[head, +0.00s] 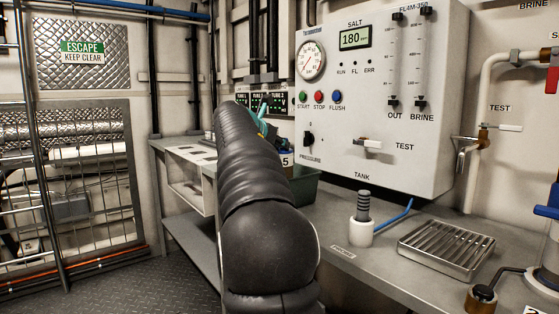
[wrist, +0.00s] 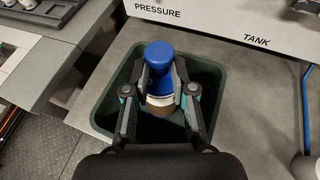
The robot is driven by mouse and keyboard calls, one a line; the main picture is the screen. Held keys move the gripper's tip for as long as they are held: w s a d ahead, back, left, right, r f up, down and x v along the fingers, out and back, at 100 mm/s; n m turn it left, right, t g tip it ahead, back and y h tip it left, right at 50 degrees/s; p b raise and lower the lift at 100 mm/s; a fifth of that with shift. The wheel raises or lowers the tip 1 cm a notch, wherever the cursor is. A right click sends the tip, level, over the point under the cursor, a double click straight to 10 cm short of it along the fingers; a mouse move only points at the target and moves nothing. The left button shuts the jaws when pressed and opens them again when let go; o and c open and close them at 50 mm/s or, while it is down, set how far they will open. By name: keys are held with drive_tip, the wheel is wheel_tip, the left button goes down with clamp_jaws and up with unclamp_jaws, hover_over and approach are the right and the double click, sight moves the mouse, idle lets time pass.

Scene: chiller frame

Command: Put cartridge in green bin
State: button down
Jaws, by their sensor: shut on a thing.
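The cartridge (wrist: 159,58) has a blue cap, a white band and a brownish lower part. It shows in the wrist view between the fingers of my gripper (wrist: 160,92), which is shut on it. The green bin (wrist: 205,55) is dark green and lies beneath the gripper in the wrist view, with the cartridge over its opening. I cannot tell how far the cartridge is above or inside the rim. In the head view my arm hides the gripper and cartridge for the most part, and a corner of the green bin (head: 305,187) shows to its right.
A control panel (head: 375,100) stands behind the counter. A rack (wrist: 30,60) stands left of the bin.

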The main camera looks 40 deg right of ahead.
drive_tip(key=shift+f+b, duration=0.4)
drive_tip(key=shift+f, duration=1.25)
drive_tip(key=c, duration=0.9)
unclamp_jaws()
drive_tip(key=v, duration=1.2)
drive_tip(key=shift+s, duration=0.1)
